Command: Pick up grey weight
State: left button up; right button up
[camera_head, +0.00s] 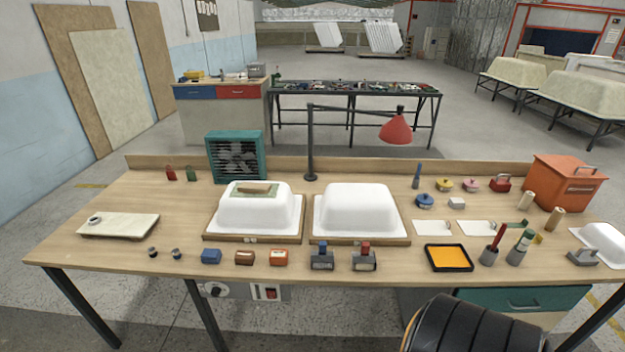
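A grey block with a raised handle (583,257) sits at the far right front of the wooden workbench, just in front of a small white shell. It looks like the grey weight, though it is small in the view. Two other grey-bodied tools stand at the front middle, one with a blue top (322,258) and one with a red top (364,259). Neither gripper is in view. A black rounded part of mine shows at the bottom right, below the bench's front edge.
Two white tub shells, left (258,213) and right (360,212), fill the bench middle. An orange tray (448,258), a cup with a red-handled tool (490,254) and a cup with a green-topped tool (518,252) stand left of the grey block. An orange box (567,184) stands behind.

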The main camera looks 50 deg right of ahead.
aim_at(582, 257)
jog(key=z, duration=3.4)
